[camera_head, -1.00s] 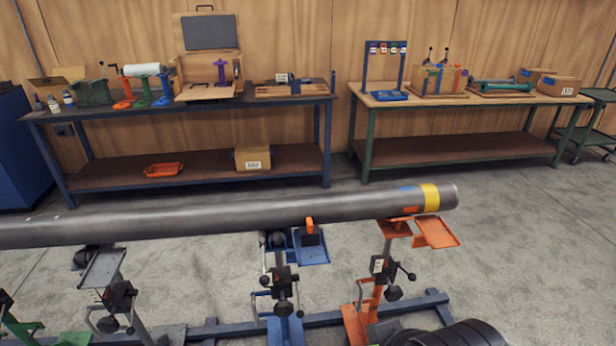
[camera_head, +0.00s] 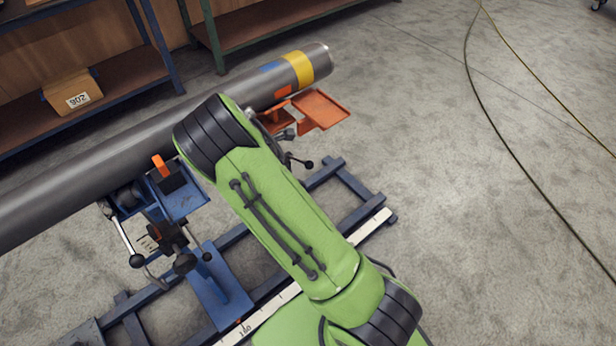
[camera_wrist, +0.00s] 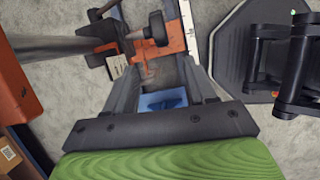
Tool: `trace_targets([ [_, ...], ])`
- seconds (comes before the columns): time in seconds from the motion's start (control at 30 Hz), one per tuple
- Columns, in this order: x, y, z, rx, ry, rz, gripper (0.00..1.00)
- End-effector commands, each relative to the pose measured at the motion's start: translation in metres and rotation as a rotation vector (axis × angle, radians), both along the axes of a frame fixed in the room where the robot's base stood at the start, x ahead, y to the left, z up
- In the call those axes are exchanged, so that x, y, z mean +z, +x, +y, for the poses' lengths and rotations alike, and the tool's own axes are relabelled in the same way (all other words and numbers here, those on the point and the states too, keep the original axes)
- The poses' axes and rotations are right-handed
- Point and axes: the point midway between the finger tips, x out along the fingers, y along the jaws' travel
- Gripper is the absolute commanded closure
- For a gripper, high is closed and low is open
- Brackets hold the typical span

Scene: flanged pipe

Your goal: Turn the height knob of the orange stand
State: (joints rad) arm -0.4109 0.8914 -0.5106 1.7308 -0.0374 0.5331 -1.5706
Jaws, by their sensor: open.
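The orange stand holds up the right end of the grey pipe. Its orange tray (camera_head: 320,108) shows in the head view, with a small black-balled lever (camera_head: 303,163) below; my green arm hides most of the rest. In the wrist view its orange base (camera_wrist: 172,42) lies ahead of my gripper (camera_wrist: 162,66). A black knob (camera_wrist: 157,28) on a short shaft stands beyond the fingertips, apart from them; I take it for the height knob. My gripper is open, with nothing between its fingers. It is hidden in the head view.
The grey pipe (camera_head: 110,150) crosses the head view diagonally, with a yellow band near its end. A blue stand (camera_head: 222,285) with its own levers is to the left. Blue floor rails (camera_head: 360,210) run underneath. Open floor and cables (camera_head: 470,70) lie to the right.

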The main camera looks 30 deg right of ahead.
Motion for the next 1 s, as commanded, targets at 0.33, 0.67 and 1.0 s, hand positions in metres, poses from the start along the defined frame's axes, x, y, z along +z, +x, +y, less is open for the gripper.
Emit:
trace_targets([
  [0.33, -0.055, 0.005, -0.017, 0.083, -0.043, 0.041, 0.45],
  [0.67, -0.132, 0.010, -0.048, 0.082, -0.040, 0.040, 0.45],
  [1.0, -0.166, 0.014, -0.062, 0.082, -0.038, 0.038, 0.45],
])
